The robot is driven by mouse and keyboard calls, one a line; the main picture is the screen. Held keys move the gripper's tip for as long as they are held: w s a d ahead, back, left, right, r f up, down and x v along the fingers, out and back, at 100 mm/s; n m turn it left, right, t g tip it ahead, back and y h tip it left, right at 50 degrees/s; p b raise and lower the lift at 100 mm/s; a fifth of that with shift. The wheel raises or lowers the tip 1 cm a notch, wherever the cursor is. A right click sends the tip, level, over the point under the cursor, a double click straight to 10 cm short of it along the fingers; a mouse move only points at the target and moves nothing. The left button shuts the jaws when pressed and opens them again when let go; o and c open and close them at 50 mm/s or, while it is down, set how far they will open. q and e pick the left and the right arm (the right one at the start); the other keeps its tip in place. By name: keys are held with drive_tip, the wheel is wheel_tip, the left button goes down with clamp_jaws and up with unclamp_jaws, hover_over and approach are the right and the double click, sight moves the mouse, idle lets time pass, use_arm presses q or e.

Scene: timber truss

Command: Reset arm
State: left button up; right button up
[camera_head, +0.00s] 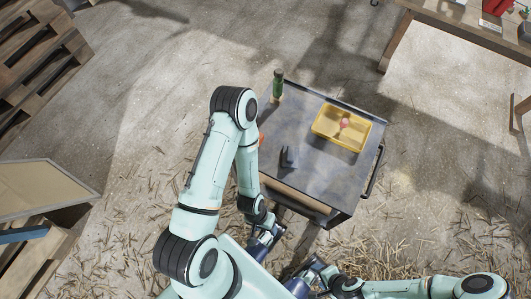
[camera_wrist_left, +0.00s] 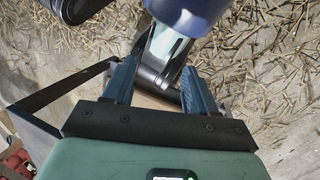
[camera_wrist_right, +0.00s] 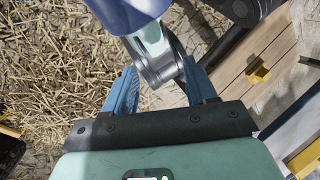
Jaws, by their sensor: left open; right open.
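My left arm (camera_head: 220,160) comes in from the lower left, bends at a raised elbow and reaches down to the near side of the cart. My right arm (camera_head: 400,288) comes in low from the right. Both hands are close together in front of the cart, partly hidden by arm links. In the left wrist view my left gripper (camera_wrist_left: 161,66) has its two blue fingers apart. In the right wrist view my right gripper (camera_wrist_right: 160,66) also has its fingers apart. In both wrist views one of my links shows beyond the fingers; I see nothing held.
The dark-topped cart (camera_head: 325,175) carries a yellow tray (camera_head: 326,133) with a small reddish item, a green bottle (camera_head: 278,85) and a dark upright piece (camera_head: 289,158). Pallets (camera_head: 38,55) stand at left, a wooden table (camera_head: 455,22) at upper right. Straw litters the floor.

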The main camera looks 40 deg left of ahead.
use_arm(q)
wheel_tip(320, 180, up, 13)
drive_tip(key=w+p, duration=0.1)
drive_tip(key=p, duration=1.2)
drive_tip(key=shift+g, duration=0.3)
use_arm(e)
wheel_tip(320, 180, up, 13)
drive_tip(key=w, duration=0.1)
drive_tip(key=shift+g, duration=0.3)
use_arm(q)
drive_tip(key=shift+f, duration=0.1)
use_arm(e)
drive_tip(key=shift+s+f, duration=0.1)
